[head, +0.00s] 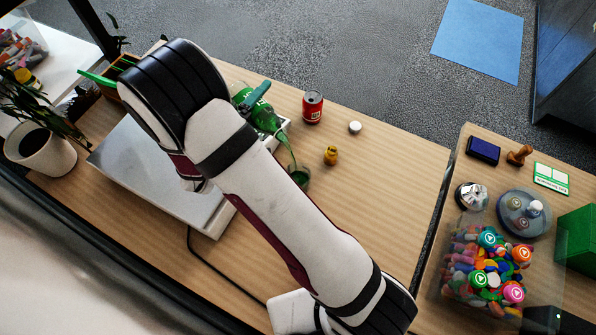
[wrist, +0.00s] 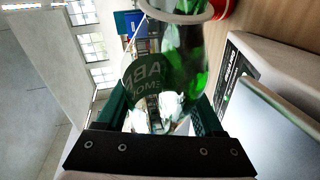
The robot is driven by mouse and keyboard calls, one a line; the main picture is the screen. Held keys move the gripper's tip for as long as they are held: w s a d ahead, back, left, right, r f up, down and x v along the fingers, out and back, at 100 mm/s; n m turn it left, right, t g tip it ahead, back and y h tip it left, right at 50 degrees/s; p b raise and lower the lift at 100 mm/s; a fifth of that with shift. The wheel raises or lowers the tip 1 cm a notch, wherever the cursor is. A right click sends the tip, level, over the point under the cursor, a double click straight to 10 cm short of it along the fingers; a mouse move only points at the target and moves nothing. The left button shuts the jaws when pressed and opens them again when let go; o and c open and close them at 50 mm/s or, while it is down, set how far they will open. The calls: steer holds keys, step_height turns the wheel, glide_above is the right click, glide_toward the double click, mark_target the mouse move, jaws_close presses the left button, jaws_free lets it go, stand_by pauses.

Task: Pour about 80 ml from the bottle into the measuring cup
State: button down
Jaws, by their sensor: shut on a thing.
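The green bottle (head: 266,118) is tilted with its neck down and to the right in the head view. A thin green stream runs from its mouth down to the measuring cup (head: 301,178), which stands on the table and is partly hidden by my arm. Green shows in the cup, but I cannot read its level. My gripper (head: 254,98) is shut on the bottle, its dark green fingers partly hidden. In the wrist view the bottle (wrist: 187,62) lies between the fingers of my gripper (wrist: 162,112), with its printed label showing.
A red can (head: 312,106), a white cap (head: 355,127) and a small amber bottle (head: 331,155) stand near the cup. A grey flat device (head: 135,165) lies under my arm. A potted plant (head: 40,150) is at left. The table's right part is clear.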

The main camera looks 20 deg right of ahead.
stand_by(0.4)
steer(key=n+g, duration=0.1)
steer(key=n, duration=0.1)
steer(key=shift+w+a+n+g, duration=0.2)
steer(key=shift+w+n+g, duration=0.1)
steer(key=shift+g, duration=0.1)
steer(key=shift+n, duration=0.3)
steer(key=shift+s+g, duration=0.1)
steer(key=shift+g, duration=0.2)
steer(key=shift+d, duration=0.1)
stand_by(0.9)
